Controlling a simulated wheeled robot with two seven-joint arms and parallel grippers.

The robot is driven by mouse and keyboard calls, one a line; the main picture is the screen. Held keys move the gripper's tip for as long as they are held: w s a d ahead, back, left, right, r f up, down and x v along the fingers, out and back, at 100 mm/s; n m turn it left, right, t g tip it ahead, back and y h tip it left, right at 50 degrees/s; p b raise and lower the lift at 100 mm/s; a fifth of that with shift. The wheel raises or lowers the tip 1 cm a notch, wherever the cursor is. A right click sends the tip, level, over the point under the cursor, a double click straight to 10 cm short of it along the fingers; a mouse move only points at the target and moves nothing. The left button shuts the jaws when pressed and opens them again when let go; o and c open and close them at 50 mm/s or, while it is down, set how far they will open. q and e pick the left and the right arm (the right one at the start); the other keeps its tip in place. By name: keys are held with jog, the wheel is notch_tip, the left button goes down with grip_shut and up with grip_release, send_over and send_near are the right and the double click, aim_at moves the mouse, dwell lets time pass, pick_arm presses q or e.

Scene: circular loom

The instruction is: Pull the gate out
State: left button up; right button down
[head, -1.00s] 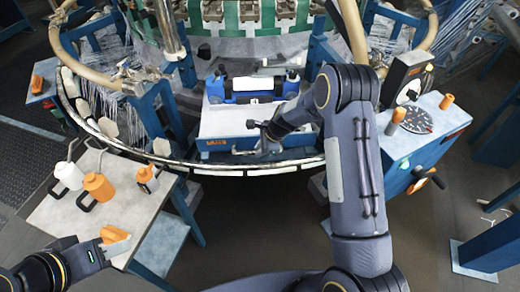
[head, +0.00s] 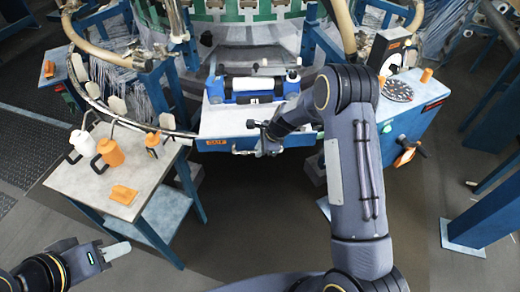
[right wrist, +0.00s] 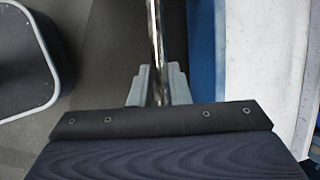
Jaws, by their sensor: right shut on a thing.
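The gate (head: 225,122) is a pale, flat-topped section with a blue front edge, at the front middle of the loom in the head view. It carries a blue unit with a white roll (head: 258,84). My right gripper (head: 268,145) is at its front edge, shut on the metal handle bar (head: 240,152). In the right wrist view the grey fingers (right wrist: 157,88) sit either side of the shiny bar (right wrist: 155,35). My left gripper (head: 117,250) is empty at the lower left, clear of the table; its finger gap cannot be made out.
A blue control box (head: 420,100) stands at right. The loom's curved rail (head: 100,107) is left of the gate. Floor in front is clear.

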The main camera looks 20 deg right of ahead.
jog(key=shift+s+a+f, duration=0.1)
jog(key=shift+s, duration=0.15)
jog(key=c, duration=1.4)
grip_release()
jog(key=shift+o, duration=0.2)
jog(key=v, duration=0.8)
jog(key=s+d+r+n+t+y, duration=0.1)
jog(key=s+d+r+n, duration=0.1)
jog(key=s+r+n, duration=1.25)
jog(key=s, duration=0.8)
jog(key=s+a+r+n+t+h, duration=0.1)
jog(key=s+r+n, duration=0.2)
jog(key=s, duration=0.8)
jog(key=shift+a+n+t, duration=0.2)
jog(key=shift+n+t, duration=0.1)
jog(key=shift+n, duration=0.05)
